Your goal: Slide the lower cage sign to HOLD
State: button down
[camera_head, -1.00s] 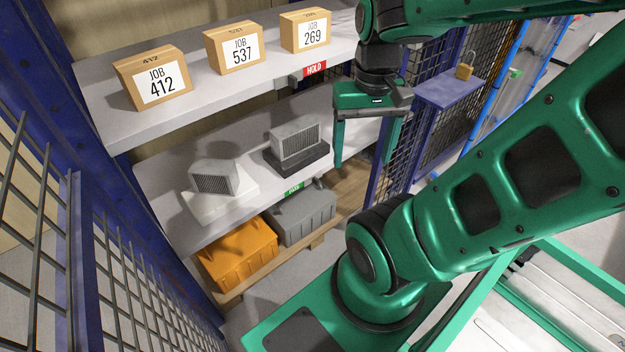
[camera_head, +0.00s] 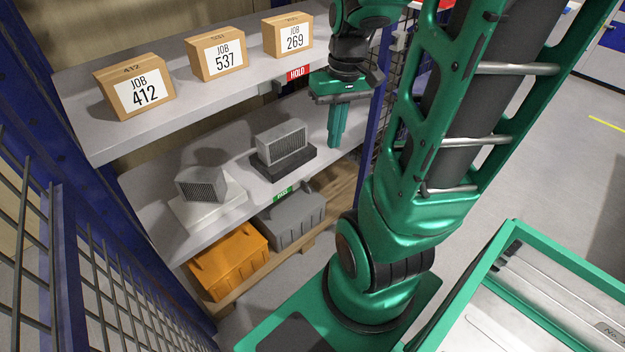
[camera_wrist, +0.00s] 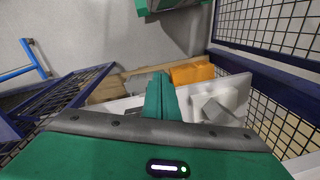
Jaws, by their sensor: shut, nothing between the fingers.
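The lower cage sign (camera_head: 284,193) shows green, with small lettering, on the front edge of the middle shelf (camera_head: 215,228). A red HOLD sign (camera_head: 298,73) is on the upper shelf's front edge. My gripper (camera_head: 335,146) is shut and empty, fingers pointing down. It is above and to the right of the green sign, near the right end of the middle shelf and apart from the sign. In the wrist view my closed fingers (camera_wrist: 160,84) point towards the shelf area. I cannot make out the green sign there.
Boxes 412 (camera_head: 134,86), 537 (camera_head: 216,53) and 269 (camera_head: 288,36) stand on the upper shelf. Two finned parts sit on a white base (camera_head: 207,211) and a black base (camera_head: 284,162). Orange (camera_head: 228,262) and grey (camera_head: 291,218) bins lie below. Mesh panels flank the shelves.

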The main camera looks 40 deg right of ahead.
aim_at(304, 184)
jog(key=w+d+f+n+t+y, duration=0.1)
jog(key=w+d+f+n+y, duration=0.15)
jog(key=w+d+f, duration=0.85)
jog(key=w+d+f+n+t+y, duration=0.1)
jog(key=d+f, duration=0.3)
jog(key=f, duration=0.3)
jog(key=w+d+f+n+t+y, duration=0.1)
jog(key=d+f+t, duration=0.1)
jog(key=f, duration=0.6)
jog(key=shift+d+f+n, duration=0.15)
jog(key=shift+d+n, duration=0.2)
jog(key=shift+d, duration=0.55)
jog(key=shift+f, duration=0.1)
jog(key=w+a+f, duration=0.3)
jog(key=a+f, duration=0.4)
jog(key=a, duration=0.1)
jog(key=shift+w+a+f, duration=0.3)
jog(key=shift+a+f, duration=0.1)
